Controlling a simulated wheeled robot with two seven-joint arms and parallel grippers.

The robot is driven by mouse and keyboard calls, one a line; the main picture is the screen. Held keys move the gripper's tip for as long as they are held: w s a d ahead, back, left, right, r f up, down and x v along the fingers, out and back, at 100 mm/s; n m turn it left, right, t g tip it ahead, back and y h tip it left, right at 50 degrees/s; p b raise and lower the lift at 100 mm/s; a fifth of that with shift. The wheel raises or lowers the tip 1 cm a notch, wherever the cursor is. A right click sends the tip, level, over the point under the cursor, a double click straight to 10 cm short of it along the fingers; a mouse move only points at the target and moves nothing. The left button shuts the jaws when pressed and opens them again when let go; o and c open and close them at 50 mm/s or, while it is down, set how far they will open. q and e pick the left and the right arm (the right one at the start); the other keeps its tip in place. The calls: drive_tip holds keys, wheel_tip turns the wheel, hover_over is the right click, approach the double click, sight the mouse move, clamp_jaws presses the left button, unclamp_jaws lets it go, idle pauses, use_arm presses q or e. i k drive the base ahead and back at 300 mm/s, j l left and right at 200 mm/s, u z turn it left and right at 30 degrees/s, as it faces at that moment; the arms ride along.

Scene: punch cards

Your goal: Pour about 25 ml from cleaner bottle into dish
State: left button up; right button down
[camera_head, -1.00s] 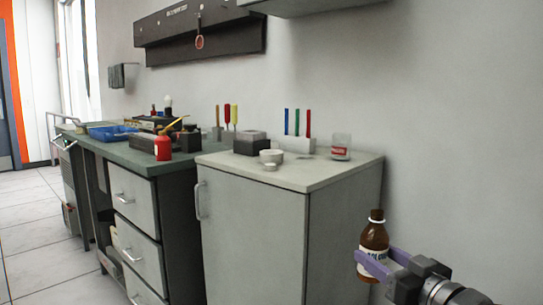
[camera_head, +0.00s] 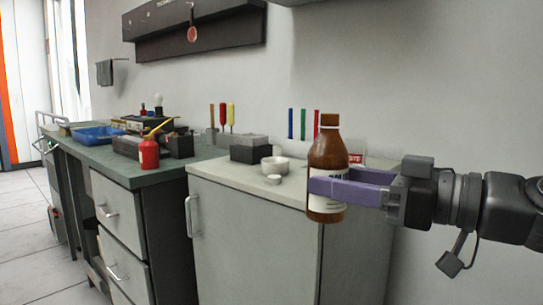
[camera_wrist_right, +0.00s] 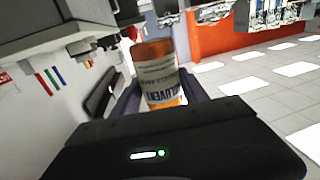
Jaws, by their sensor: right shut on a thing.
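The cleaner bottle (camera_head: 328,150) is brown with a brown cap and a white label. My right gripper (camera_head: 325,190) is shut on its lower body and holds it upright, in front of the cabinet's right part in the head view. In the right wrist view the bottle (camera_wrist_right: 157,75) sits between the two fingers; its label reads upside down. A white round bowl (camera_head: 275,166) stands on the cabinet top, left of the bottle, with a smaller shallow white dish (camera_head: 274,179) in front of it. I cannot see inside either. My left gripper is not in view.
Left, a green bench (camera_head: 110,160) carries a red bottle (camera_head: 149,153) and blue tray (camera_head: 95,135).

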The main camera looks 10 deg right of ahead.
sight(279, 165)
drive_tip(key=i, duration=1)
